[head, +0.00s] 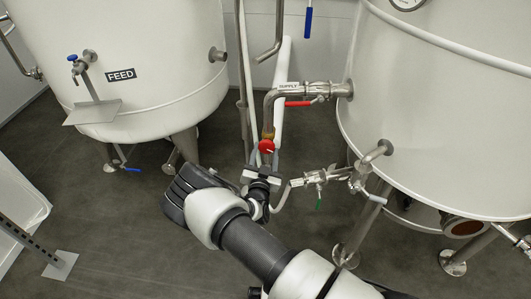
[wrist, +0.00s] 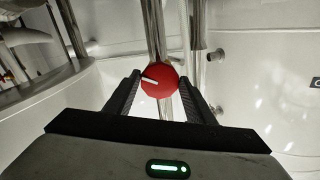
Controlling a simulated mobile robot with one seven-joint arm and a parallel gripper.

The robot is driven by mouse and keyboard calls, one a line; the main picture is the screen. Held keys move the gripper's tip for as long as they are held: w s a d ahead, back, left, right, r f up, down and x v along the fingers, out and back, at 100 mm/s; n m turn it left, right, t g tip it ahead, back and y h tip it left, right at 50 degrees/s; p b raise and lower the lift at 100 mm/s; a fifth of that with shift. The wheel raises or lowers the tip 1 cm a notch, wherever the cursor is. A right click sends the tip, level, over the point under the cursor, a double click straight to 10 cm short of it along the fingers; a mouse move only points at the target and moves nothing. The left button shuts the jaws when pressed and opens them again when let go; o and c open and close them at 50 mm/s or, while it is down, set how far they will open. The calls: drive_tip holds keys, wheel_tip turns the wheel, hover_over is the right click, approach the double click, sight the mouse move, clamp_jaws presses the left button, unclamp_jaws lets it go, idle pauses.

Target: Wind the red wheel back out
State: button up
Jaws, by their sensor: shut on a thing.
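The red wheel (head: 267,146) is a small round knob on the vertical pipe below the supply line, in the middle of the head view. In the wrist view the red wheel (wrist: 160,81) sits between my fingertips, with a white mark pointing to the left on its face. My gripper (head: 264,166) reaches up to it from below in the head view. In the wrist view my gripper (wrist: 159,88) has a black finger on each side of the wheel and is shut on it. The wheel's back and stem are hidden.
The supply pipe (head: 301,90) with a red lever (head: 299,103) runs just above the wheel to the right tank (head: 430,110). The feed tank (head: 150,75) stands at left. Floor shows between the tanks.

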drive_tip(key=m+p, duration=0.1)
drive_tip(key=m, duration=0.5)
drive_tip(key=shift+a+r, duration=0.1)
drive_tip(key=shift+a, duration=0.05)
drive_tip(key=m+p, duration=0.2)
drive_tip(key=m, duration=0.4)
drive_tip(key=shift+r+m, duration=0.1)
drive_tip(key=shift+m, duration=0.3)
drive_tip(key=m+p, duration=0.2)
drive_tip(key=m, duration=0.3)
drive_tip(key=m+p, duration=0.1)
drive_tip(key=m, duration=0.5)
drive_tip(key=shift+r+m+p, duration=0.15)
drive_tip(key=shift+m+p, duration=0.25)
drive_tip(key=m+p, duration=0.1)
drive_tip(key=m, duration=0.5)
drive_tip(key=shift+p, duration=0.35)
drive_tip(key=m, duration=0.3)
drive_tip(key=m+p, duration=0.1)
drive_tip(key=m, duration=0.1)
drive_tip(key=shift+d+m, duration=0.2)
drive_tip(key=shift+m, duration=0.2)
drive_tip(key=m+p, duration=0.2)
drive_tip(key=m, duration=0.4)
drive_tip(key=shift+d, duration=0.1)
drive_tip(key=m+p, duration=0.1)
drive_tip(key=m, duration=0.5)
drive_tip(key=shift+f, duration=0.2)
